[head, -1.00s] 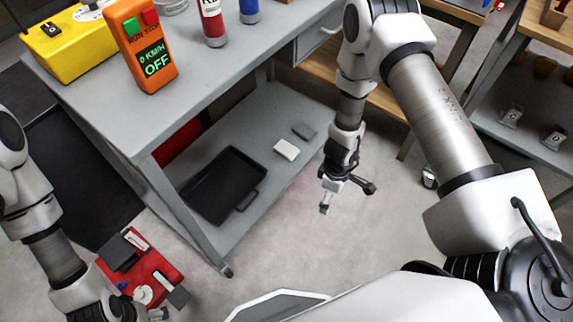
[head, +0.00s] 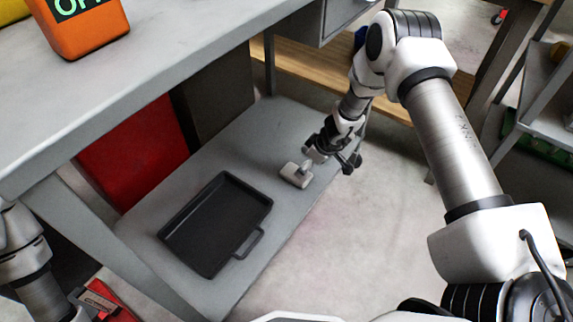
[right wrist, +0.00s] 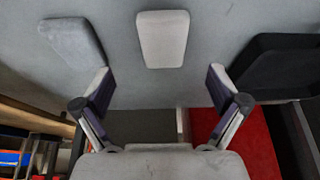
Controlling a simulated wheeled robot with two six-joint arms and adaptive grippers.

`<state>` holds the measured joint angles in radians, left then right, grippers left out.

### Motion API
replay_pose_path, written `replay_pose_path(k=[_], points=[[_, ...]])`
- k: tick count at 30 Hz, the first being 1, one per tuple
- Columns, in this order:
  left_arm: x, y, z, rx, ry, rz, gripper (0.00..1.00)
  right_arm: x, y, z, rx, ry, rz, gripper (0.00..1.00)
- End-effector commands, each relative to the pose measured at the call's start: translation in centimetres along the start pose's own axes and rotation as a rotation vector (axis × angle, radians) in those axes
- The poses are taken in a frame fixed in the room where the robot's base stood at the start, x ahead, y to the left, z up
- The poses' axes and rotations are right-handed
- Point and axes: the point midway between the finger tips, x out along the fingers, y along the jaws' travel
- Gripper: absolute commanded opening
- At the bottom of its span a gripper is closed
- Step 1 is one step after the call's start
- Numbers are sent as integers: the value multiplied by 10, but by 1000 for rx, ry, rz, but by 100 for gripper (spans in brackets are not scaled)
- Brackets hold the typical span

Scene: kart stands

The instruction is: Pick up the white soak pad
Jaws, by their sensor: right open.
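The white soak pad (head: 293,177) lies flat on the grey lower shelf (head: 226,150) of the workbench, right of the black tray. In the right wrist view the white pad (right wrist: 163,38) is centred just beyond my open fingers. My right gripper (right wrist: 160,88) is open, with nothing between its fingers. In the head view my right gripper (head: 311,160) is right above the pad and overlaps part of it; contact cannot be told.
A grey pad (right wrist: 72,40) lies left of the white one in the right wrist view; my gripper hides it in the head view. The black tray (head: 179,220) with a handle sits on the same shelf. The bench top (head: 170,70) overhangs the shelf.

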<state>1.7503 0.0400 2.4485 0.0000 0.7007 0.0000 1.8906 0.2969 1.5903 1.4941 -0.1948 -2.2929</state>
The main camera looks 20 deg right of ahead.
Motion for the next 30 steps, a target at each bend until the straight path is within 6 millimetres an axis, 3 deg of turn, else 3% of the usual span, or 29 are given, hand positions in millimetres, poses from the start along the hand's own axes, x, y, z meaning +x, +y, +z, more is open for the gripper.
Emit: replay_pose_path(k=[8,16,30], points=[[6,0,1,0,-3,0,92,29,-2,1,-1,-3,0,97],[22,0,1,0,-3,0,92,74,-8,-1,-2,-2,0,97],[23,0,1,0,-2,0,92,78,-8,-2,0,-1,0,97]])
